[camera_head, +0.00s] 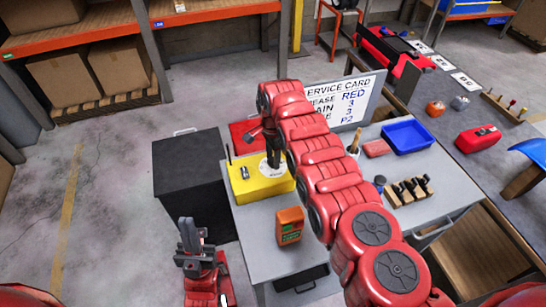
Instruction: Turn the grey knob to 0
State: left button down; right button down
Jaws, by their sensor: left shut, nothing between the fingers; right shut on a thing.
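A yellow box (256,188) stands on the grey workbench, with a white dial disc (277,172) on its top. My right gripper (272,158) points down onto this dial. It is shut on what seems to be the grey knob, which its fingers hide, so the knob's setting cannot be read. A small grey switch-like part (245,172) sits on the box's top at left. My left gripper (189,234) is shut and empty, in front of the dark cabinet and left of the bench.
A service card board (345,100) stands behind my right arm, partly covered. An orange handheld device (290,225) is near the bench front. A blue tray (407,136) and a rack of dark-handled tools (408,189) are at right. A black cabinet (188,178) adjoins left.

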jog(key=shift+f, duration=0.1)
jog(key=n+b, duration=0.1)
jog(key=n, duration=0.1)
jog(key=n+b, duration=0.1)
jog(key=shift+f+n+b, duration=0.2)
jog(key=shift+n+b, duration=0.2)
jog(key=n+b, duration=0.6)
jog(key=shift+b, duration=0.35)
jog(key=n+b, duration=0.2)
jog(key=n, duration=0.1)
jog(key=shift+r+n, duration=0.1)
jog(key=shift+n, duration=0.2)
jog(key=shift+r+n+b, duration=0.15)
jog(key=shift+n+b, duration=0.65)
jog(key=shift+n, duration=0.4)
jog(key=shift+c, duration=1.8)
grip_release()
